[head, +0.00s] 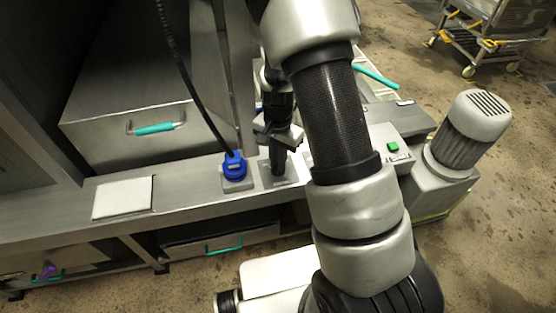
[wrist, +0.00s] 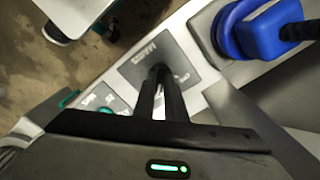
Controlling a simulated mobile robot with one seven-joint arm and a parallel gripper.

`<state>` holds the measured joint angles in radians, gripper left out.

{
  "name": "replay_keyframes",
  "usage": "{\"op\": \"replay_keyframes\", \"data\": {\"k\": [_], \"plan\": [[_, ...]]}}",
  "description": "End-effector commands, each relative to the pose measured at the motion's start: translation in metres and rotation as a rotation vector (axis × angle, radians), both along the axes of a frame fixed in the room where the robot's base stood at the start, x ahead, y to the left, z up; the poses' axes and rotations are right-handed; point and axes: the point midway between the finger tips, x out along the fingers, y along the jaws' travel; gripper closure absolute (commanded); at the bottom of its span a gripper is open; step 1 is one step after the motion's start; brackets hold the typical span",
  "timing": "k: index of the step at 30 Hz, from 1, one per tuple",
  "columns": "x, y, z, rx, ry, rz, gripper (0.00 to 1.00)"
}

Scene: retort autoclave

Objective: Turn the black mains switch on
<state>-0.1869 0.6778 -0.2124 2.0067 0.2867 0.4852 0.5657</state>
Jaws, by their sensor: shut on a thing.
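The mains switch plate (wrist: 148,50) is a grey label plate with white lettering, seen in the wrist view. In the head view the plate (head: 294,181) sits on the steel ledge, just right of a blue plug. My gripper (head: 278,166) reaches down to this plate from above, and its black fingers also show over the plate in the wrist view (wrist: 161,76). The fingers are shut on the black mains switch, which they largely hide. Black finger and black switch are hard to tell apart, and I cannot read the switch's position.
The blue plug (head: 235,166) with its black cable stands close left of my gripper; it also shows in the wrist view (wrist: 262,28). A green button (head: 393,146) and a grey motor (head: 470,130) are to the right. A white plate (head: 122,198) lies left.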

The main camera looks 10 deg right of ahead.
Motion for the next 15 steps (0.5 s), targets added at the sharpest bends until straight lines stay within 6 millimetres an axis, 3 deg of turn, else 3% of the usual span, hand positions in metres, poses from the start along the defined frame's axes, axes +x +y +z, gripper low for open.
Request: {"op": "replay_keyframes", "data": {"k": [7,8,10,15], "plan": [[-0.0006,0.0003,0.0001,0.001,0.001,-0.003,1.0],[-0.0005,0.0002,0.0001,0.001,0.001,-0.003,0.84],[-0.0004,0.0003,0.0001,0.001,0.001,-0.003,0.72],[-0.0002,0.0002,0.0,0.001,0.001,-0.001,0.7]]}}
